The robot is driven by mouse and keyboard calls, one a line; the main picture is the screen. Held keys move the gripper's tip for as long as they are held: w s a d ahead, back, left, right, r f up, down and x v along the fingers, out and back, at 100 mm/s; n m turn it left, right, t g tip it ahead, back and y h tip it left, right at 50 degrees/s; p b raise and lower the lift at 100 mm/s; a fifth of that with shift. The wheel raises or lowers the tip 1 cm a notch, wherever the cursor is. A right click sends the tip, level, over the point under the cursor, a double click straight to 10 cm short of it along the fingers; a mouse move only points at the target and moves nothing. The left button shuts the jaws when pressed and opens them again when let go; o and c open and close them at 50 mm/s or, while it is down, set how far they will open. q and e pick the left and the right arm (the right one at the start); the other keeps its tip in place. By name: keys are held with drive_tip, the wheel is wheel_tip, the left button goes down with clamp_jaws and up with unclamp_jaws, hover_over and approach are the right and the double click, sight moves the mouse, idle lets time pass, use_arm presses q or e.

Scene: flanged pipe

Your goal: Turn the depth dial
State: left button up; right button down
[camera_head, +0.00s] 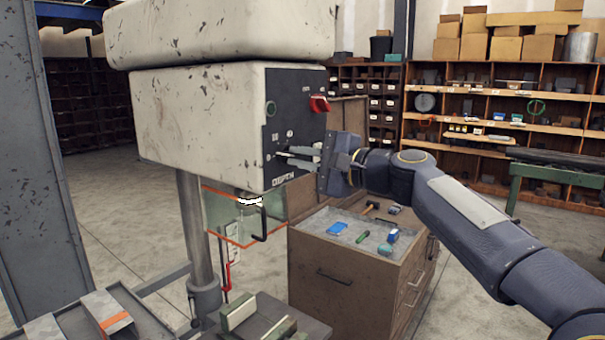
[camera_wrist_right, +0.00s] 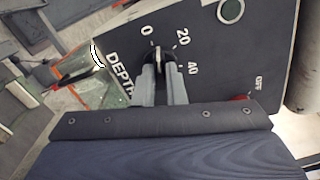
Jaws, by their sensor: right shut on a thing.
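The depth dial (camera_wrist_right: 158,55) is a small dark knob with a pale pointer on the dark control panel (camera_head: 291,100) of the machine head. Marks 0, 20 and 40 surround it, with the word DEPTH beside it. The pointer sits near the 0 to 20 side, but its exact reading is hard to tell. My right gripper (camera_wrist_right: 160,72) is shut on the dial, one finger on each side. My left gripper is not in view.
A red switch (camera_head: 319,104) and a green round button (camera_head: 270,108) sit higher on the panel. A clear guard with an orange edge (camera_head: 228,243) hangs below. A drawer cabinet (camera_head: 335,280) with small tools on top stands under my right arm.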

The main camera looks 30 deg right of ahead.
drive_tip(key=shift+f+n+b, duration=0.1)
drive_tip(key=shift+n+b, duration=1.05)
drive_tip(key=shift+n, duration=0.35)
drive_tip(key=c, duration=1.5)
unclamp_jaws()
drive_tip(key=b+v, duration=0.1)
drive_tip(key=v, duration=0.7)
drive_tip(key=shift+b, duration=0.35)
drive_tip(key=shift+w, duration=0.1)
